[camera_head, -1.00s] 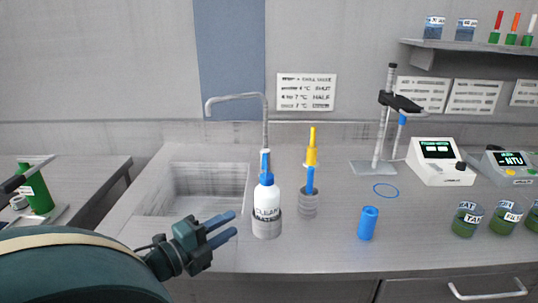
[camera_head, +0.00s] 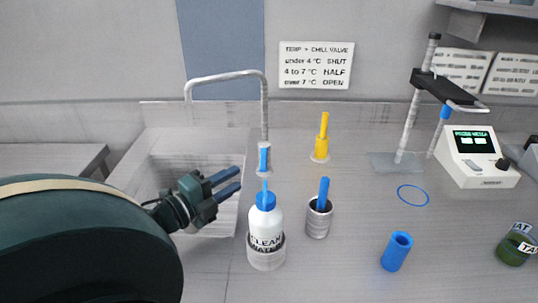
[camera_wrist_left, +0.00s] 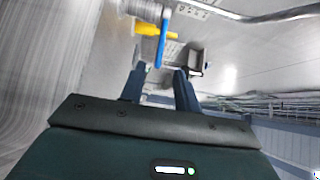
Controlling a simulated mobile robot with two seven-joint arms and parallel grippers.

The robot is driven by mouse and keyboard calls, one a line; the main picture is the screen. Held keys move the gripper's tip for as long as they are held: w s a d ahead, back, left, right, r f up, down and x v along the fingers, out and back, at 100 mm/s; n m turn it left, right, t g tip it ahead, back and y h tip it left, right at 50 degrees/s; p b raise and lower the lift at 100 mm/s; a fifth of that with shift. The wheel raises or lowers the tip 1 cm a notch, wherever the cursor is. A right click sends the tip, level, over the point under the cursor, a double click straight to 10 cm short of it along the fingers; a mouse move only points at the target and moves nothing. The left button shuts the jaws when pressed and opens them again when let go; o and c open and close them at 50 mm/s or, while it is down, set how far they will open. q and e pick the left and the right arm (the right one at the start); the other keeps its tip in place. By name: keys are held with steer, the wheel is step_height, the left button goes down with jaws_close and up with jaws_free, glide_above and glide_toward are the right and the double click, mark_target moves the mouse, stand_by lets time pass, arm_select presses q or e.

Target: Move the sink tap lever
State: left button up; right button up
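The sink tap (camera_head: 265,112) is a grey gooseneck behind the sink's right edge. Its blue lever (camera_head: 264,158) stands upright at the base. My left gripper (camera_head: 236,181) is over the right part of the sink, in front and to the left of the lever, apart from it. Its two blue fingers are spread with nothing between them. In the left wrist view the gripper (camera_wrist_left: 159,84) also shows a gap between its fingers, and a blue upright piece (camera_wrist_left: 162,42), seemingly the lever, lies beyond them. My right gripper is not in view.
A clean-water bottle (camera_head: 266,228) stands close to the right of my left gripper. A grey cup (camera_head: 318,220) with a blue item and a yellow valve (camera_head: 322,140) are further right. The sink basin (camera_head: 165,175) is partly hidden by my arm.

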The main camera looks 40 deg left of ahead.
mark_target(264, 156)
arm_select(q)
steer(key=w, duration=0.8)
steer(key=w+d, duration=0.1)
steer(key=w, duration=0.3)
steer(key=shift+c, duration=0.4)
jaws_close()
